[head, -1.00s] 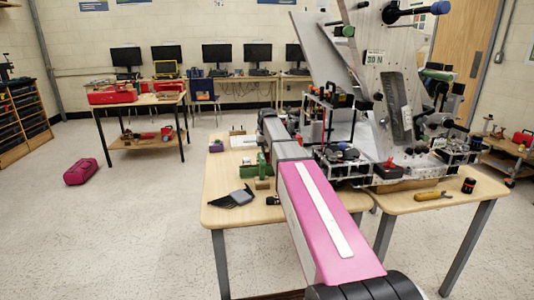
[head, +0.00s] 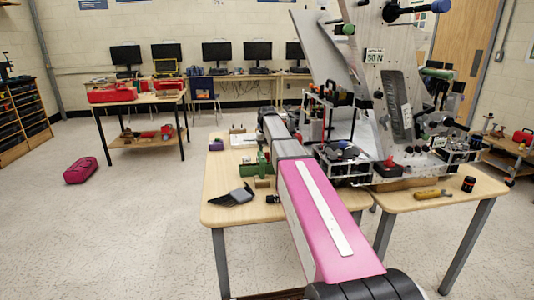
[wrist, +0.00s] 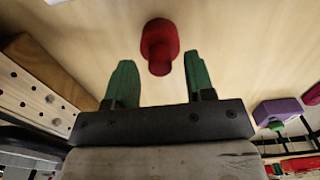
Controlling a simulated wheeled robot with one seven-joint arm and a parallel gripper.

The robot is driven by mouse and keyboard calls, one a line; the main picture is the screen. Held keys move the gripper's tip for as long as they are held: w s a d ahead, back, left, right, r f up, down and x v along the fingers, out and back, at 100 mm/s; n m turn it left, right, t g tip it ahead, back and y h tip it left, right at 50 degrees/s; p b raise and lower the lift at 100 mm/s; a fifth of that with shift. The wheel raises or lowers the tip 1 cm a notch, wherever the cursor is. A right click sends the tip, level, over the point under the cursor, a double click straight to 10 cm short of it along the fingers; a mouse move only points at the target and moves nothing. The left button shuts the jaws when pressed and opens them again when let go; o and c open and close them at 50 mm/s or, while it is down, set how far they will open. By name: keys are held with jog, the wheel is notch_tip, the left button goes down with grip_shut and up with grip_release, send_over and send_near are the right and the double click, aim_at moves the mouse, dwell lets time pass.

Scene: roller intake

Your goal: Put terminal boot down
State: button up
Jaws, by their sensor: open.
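The red terminal boot (wrist: 160,45) is on the pale wooden tabletop in the wrist view. It has a wide round end and a narrower end towards my gripper (wrist: 158,75). The two green fingers are apart, one on each side of the boot's near end, with a visible gap on both sides. The boot appears free of the jaws. In the head view the boot and my fingers are hidden or too small to make out behind my pink arm.
A perforated metal bar (wrist: 35,98) and a wooden block (wrist: 48,72) lie left of my gripper in the wrist view. A purple block (wrist: 280,112) lies to the right. The large metal robot (head: 350,130) crowds the table's right side. The table's front-left corner (head: 220,215) is clear.

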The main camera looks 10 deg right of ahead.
aim_at(267, 153)
notch_tip(267, 153, up, 12)
dwell(0.5)
jog(key=shift+s, duration=0.1)
